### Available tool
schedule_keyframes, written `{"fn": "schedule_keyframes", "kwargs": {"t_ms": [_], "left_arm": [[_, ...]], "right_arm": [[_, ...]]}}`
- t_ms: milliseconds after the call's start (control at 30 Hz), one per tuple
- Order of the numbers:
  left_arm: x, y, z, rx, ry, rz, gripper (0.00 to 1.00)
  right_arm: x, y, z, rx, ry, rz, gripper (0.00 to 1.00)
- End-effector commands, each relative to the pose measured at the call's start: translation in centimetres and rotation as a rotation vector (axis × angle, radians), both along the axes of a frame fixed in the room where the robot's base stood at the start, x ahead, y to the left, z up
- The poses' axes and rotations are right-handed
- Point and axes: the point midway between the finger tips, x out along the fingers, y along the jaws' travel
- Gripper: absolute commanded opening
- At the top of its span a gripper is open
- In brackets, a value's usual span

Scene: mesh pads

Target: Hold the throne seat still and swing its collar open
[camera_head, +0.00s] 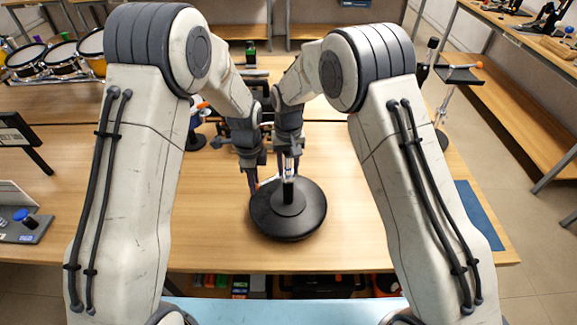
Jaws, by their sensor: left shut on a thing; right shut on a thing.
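The throne seat (264,222) is a round black disc lying on the wooden table, with a raised hub and a short dark post (289,190) standing at its middle. My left gripper (253,184) points down at the seat's far left rim and is shut on the seat there. My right gripper (289,172) is at the top of the post and is shut on a small part there, which I take to be the collar. The fingers and the small size hide the collar's shape, so how far it is open cannot be told.
Drums (58,63) stand at the back left. A dark stand with an orange-tipped part (197,128) is behind the seat to the left. A blue mat (478,215) lies at the right edge. The table (225,245) is clear around the seat's front.

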Motion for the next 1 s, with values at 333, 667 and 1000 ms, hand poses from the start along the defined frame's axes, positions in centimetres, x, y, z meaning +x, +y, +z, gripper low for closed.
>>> {"fn": "schedule_keyframes", "kwargs": {"t_ms": [333, 667, 1000], "left_arm": [[2.5, 0.8, 0.0, -0.001, -0.006, 0.002, 0.00], [3.2, 1.0, 0.0, -0.001, -0.008, 0.001, 0.00], [4.5, 0.9, 0.1, -0.003, -0.011, 0.002, 0.00]], "right_arm": [[-0.5, -0.2, -0.6, -0.005, 0.015, 0.000, 0.00], [-0.5, -0.1, -0.6, -0.005, 0.015, 0.001, 0.00], [-0.5, -0.1, -0.6, -0.005, 0.015, 0.001, 0.00]]}}
